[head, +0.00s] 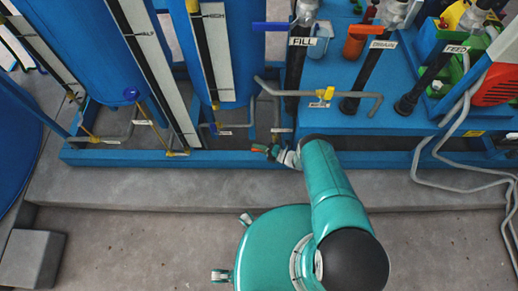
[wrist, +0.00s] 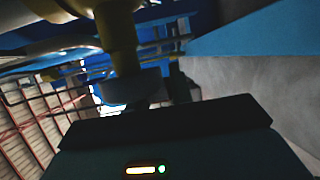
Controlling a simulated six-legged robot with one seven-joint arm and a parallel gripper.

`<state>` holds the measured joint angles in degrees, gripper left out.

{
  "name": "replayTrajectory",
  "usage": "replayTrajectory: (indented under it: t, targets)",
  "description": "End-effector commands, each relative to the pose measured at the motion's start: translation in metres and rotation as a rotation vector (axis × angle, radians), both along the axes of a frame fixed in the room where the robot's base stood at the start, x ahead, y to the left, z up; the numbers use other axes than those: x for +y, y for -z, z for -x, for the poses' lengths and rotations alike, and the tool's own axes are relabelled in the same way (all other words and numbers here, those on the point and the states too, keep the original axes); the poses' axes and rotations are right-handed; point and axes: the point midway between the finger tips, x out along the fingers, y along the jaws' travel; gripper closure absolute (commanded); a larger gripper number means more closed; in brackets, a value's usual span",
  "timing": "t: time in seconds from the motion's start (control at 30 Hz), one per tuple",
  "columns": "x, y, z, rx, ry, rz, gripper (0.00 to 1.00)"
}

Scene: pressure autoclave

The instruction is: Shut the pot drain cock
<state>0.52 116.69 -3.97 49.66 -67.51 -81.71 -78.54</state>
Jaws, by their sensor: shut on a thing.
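My gripper (head: 272,150) is low at the front edge of the blue skid in the head view, beside a small labelled pipe drop. In the wrist view a yellow valve body, the drain cock (wrist: 118,35), hangs just ahead of the gripper (wrist: 155,100). The gripper is shut on the cock's handle (wrist: 130,88), a dull grey-blue piece below the yellow body. The picture is dark there, so the handle's exact angle cannot be told. In the head view the cock is mostly hidden by my wrist.
The blue skid rail (head: 225,160) runs along a concrete step. Blue tanks (head: 225,50) with level gauges stand behind at left. A grey pipe with a yellow valve (head: 325,94) and the FILL hose (head: 295,75) are close above right. Grey cables (head: 450,185) lie at right.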

Motion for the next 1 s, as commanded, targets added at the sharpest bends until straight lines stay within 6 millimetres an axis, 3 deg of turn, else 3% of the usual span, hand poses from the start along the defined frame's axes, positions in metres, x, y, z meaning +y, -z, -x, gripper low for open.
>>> replayTrajectory:
  t: [0.27,0.3,0.4,0.77,1.0]
  targets:
    - [0.000,-0.002,-0.003,-0.003,0.006,-0.001,1.00]
    - [0.000,-0.002,-0.003,-0.003,0.006,-0.001,0.76]
    - [0.000,-0.001,-0.003,-0.003,0.005,-0.001,0.57]
    - [0.000,-0.003,-0.002,-0.001,0.002,0.000,0.56]
    - [0.000,-0.025,-0.003,-0.002,0.002,0.000,0.56]
